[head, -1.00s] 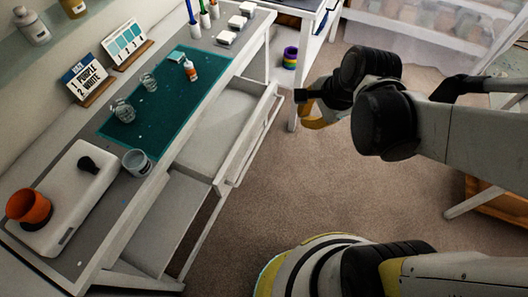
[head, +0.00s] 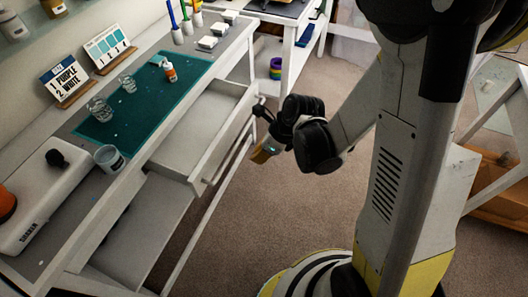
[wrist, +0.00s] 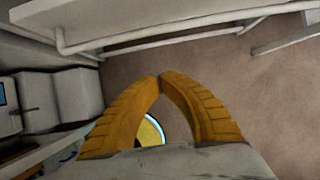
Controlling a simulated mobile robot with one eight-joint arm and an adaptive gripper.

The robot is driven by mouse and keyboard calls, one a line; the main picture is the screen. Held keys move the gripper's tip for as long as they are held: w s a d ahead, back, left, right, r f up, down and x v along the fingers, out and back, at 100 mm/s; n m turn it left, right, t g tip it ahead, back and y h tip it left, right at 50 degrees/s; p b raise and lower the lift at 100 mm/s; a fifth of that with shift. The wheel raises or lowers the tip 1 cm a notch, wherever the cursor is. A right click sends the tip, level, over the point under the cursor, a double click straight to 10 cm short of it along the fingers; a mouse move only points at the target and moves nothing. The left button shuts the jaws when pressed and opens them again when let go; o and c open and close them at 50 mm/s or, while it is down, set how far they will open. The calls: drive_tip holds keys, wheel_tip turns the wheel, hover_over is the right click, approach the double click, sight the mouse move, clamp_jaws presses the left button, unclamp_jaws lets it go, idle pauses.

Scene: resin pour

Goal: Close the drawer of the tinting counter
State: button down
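The tinting counter (head: 50,245) runs along the left in the head view, with a grey top. Its white drawer (head: 192,135) is pulled out towards the room and looks empty inside. A bar handle runs along the drawer front (head: 226,146). In the wrist view a white front with a long bar handle (wrist: 180,36) crosses the top, ahead of the fingers. My gripper (head: 260,155) is just right of the drawer front, apart from it as far as I can tell. Its yellow fingers (wrist: 160,76) meet at the tips with nothing between them.
A teal mat (head: 135,110) holds glass jars and a small bottle. A second white table (head: 292,40) is beyond. Carpet (head: 235,225) is clear before the drawer.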

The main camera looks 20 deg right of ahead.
drive_tip(key=shift+w+a+b, duration=0.2)
drive_tip(key=shift+w+a, duration=0.45)
drive_tip(key=shift+a, duration=0.2)
drive_tip(key=shift+w+a+b, duration=0.15)
drive_tip(key=shift+w+a, duration=0.5)
drive_tip(key=shift+a, duration=0.2)
drive_tip(key=shift+w+a, duration=0.1)
approach(187, 140)
drive_tip(key=x, duration=0.4)
drive_tip(key=shift+w+f, duration=0.15)
drive_tip(key=shift+f, duration=0.15)
drive_tip(key=shift+r, duration=0.1)
drive_tip(key=s+d+r+n+t, duration=0.1)
drive_tip(key=s+d+r+n, duration=0.25)
drive_tip(key=d+r, duration=0.35)
drive_tip(key=s+d+r+n, duration=0.3)
drive_tip(key=s+d+r, duration=0.15)
drive_tip(key=r, duration=0.45)
drive_tip(key=s+d+r+n+t+h, duration=0.2)
drive_tip(key=s+d+n+h, duration=0.2)
drive_tip(key=s+d+n, duration=1)
drive_tip(key=s+n, duration=0.2)
drive_tip(key=n, duration=0.3)
drive_tip(key=shift+s+t, duration=0.25)
drive_tip(key=shift+t, duration=0.15)
